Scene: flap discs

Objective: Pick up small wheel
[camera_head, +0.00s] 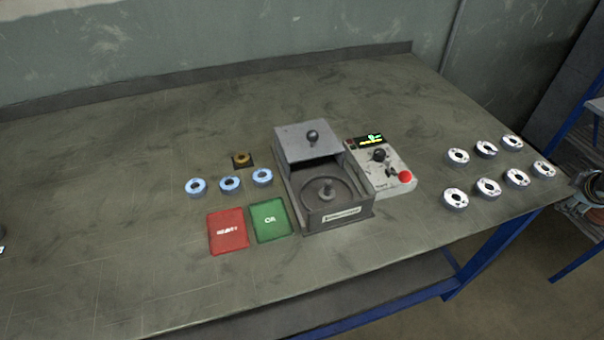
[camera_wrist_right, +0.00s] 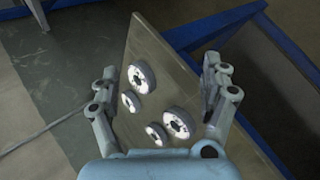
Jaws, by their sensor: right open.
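Several white ring-shaped wheels (camera_head: 487,187) lie flat, spaced apart, at the right end of the table. Some of them show in the right wrist view (camera_wrist_right: 176,123), where two look smaller (camera_wrist_right: 131,101) than the others. Three blue-rimmed wheels (camera_head: 230,184) lie in a row left of the grey machine. I cannot tell which one the task calls the small wheel. My right gripper (camera_wrist_right: 160,70) is open and empty, with the wheels seen between its fingers. In the head view it (camera_head: 590,192) is partly cut off at the right edge, beyond the table corner.
A grey machine (camera_head: 340,215) with a lid and round well stands mid-table, beside a control box (camera_head: 382,168) with a red button. A red mat (camera_head: 228,240) and a green mat (camera_head: 270,212) lie to its left. A blue-framed rack (camera_head: 582,125) stands at right.

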